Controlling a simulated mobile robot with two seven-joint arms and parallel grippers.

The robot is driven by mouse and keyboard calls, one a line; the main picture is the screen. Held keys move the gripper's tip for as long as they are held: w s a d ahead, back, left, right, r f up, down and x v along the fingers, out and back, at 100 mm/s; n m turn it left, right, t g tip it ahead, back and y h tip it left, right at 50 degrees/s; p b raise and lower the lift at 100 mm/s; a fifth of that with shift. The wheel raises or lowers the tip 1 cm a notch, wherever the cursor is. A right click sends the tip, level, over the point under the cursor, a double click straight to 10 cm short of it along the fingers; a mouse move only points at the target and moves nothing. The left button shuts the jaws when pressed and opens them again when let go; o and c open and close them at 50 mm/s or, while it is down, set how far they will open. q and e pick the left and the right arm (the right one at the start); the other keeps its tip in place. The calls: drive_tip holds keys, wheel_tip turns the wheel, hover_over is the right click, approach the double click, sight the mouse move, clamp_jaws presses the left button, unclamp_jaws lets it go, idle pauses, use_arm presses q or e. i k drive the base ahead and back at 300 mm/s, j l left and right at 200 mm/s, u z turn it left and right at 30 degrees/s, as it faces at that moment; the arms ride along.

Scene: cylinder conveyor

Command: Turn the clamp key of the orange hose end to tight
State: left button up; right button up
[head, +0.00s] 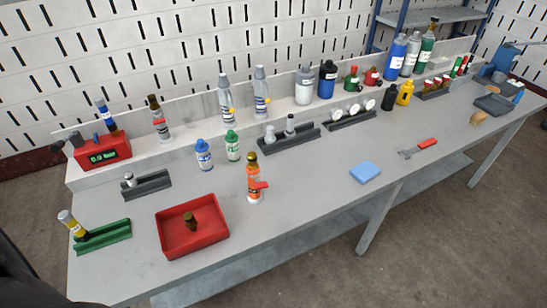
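An orange bottle-like piece (253,181) with a brass-and-black top and a pale band stands upright near the table's middle; it looks like the orange hose end. A small red-orange tab (262,186) sticks out from its right side and may be the clamp key. The view is too small to tell how far the key is turned. Neither of my grippers is in view.
A red tray (168,214) with a brass fitting (190,221) is at the front left. A blue pad (365,172) and red-handled wrench (418,148) lie to the right. Blue (204,154) and green (233,146) bottles stand behind. The grey tabletop (310,190) is clear between.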

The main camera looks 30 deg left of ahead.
sight(259, 186)
drive_tip(key=i+l+u, duration=0.15)
drive_tip(key=u, duration=0.25)
drive_tip(key=i+l+u, duration=0.1)
drive_tip(key=l+u, duration=0.15)
drive_tip(key=u, duration=0.15)
drive_tip(key=l+u, duration=0.2)
drive_tip(key=u, duration=0.2)
drive_tip(key=i+l+u, duration=0.1)
drive_tip(key=l+u, duration=0.2)
drive_tip(key=u, duration=0.15)
